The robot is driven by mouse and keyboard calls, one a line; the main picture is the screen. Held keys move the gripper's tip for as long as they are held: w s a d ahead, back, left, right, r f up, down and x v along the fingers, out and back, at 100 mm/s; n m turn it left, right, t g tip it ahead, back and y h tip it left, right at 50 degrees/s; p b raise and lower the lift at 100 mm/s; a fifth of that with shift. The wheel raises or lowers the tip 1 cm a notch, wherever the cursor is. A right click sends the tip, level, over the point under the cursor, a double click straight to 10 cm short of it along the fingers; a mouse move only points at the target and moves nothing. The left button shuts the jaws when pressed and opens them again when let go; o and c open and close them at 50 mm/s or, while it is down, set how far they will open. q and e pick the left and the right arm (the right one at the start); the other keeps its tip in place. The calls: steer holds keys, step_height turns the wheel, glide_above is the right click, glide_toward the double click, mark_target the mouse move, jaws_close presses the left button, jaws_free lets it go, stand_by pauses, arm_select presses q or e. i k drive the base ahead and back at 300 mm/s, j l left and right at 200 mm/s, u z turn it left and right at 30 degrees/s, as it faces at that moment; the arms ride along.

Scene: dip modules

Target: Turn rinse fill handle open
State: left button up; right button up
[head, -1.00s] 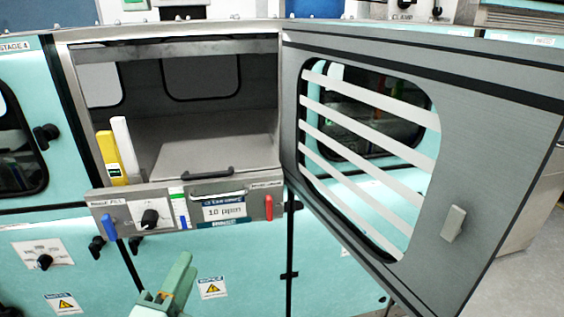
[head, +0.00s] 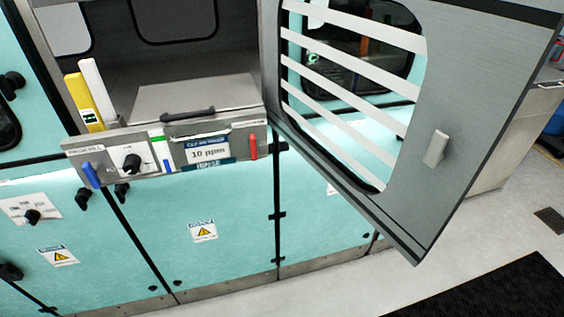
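A grey front panel (head: 215,163) below the open chamber carries the controls. A blue handle (head: 90,174) hangs down at its left end, under a small label that seems to include the word FILL but is too blurred to read fully. A black knob (head: 132,162) on a white plate sits right of it. A red handle (head: 253,146) points down at the panel's right end. Neither of my grippers is in this view, so their state and distance from the handles do not show.
A large grey slatted door (head: 455,95) stands swung open to the right, jutting forward. A yellow part (head: 83,101) and a white part (head: 96,90) stand at the chamber's left front. Open floor (head: 350,290) and a black mat (head: 500,292) lie at lower right.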

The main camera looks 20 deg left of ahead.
mark_target(90, 171)
steer(key=u, duration=1.3)
